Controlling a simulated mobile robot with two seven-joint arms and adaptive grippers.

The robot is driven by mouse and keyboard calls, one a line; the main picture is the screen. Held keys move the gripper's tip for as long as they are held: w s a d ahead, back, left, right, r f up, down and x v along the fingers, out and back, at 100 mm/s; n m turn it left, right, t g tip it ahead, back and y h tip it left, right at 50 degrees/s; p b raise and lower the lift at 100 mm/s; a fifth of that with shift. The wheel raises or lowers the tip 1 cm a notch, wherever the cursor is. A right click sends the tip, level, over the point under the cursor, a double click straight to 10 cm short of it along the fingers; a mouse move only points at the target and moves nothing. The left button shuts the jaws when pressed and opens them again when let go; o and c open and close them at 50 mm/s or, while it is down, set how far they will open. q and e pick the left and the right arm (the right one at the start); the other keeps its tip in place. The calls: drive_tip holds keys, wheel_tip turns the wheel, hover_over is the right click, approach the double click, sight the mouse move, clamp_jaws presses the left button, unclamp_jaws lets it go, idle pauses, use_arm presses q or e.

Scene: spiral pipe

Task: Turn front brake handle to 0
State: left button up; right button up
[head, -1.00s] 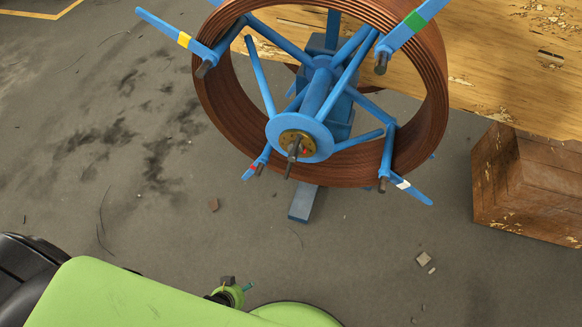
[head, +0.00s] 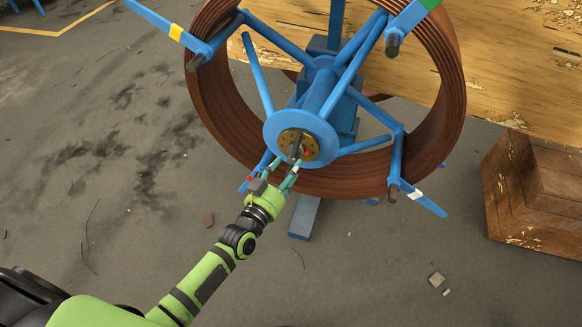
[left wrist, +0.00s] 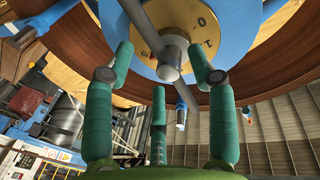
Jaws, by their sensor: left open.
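The front brake handle (head: 296,146) is a dark grey bar across a brass dial (head: 287,138) on the blue hub flange of the reel. In the left wrist view the handle (left wrist: 174,57) runs from upper left down past the middle of the dial (left wrist: 188,18), which bears a 0 and a 1 at its right. My left gripper (head: 281,170) is open just below the dial. In the left wrist view its green fingers (left wrist: 160,62) stand around the handle's lower end, with gaps on both sides. My right gripper is out of view.
The blue reel arms (head: 400,170) and the copper-brown pipe coil (head: 222,118) surround the hub. A blue foot (head: 305,218) stands below it. A wooden crate (head: 535,190) is at right, and a worn wooden panel (head: 505,60) lies behind. The floor at left is clear.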

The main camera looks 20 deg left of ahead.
use_arm(q)
drive_tip(key=shift+x, duration=0.95)
drive_tip(key=shift+s, duration=0.1)
clamp_jaws()
drive_tip(key=shift+f, duration=0.1)
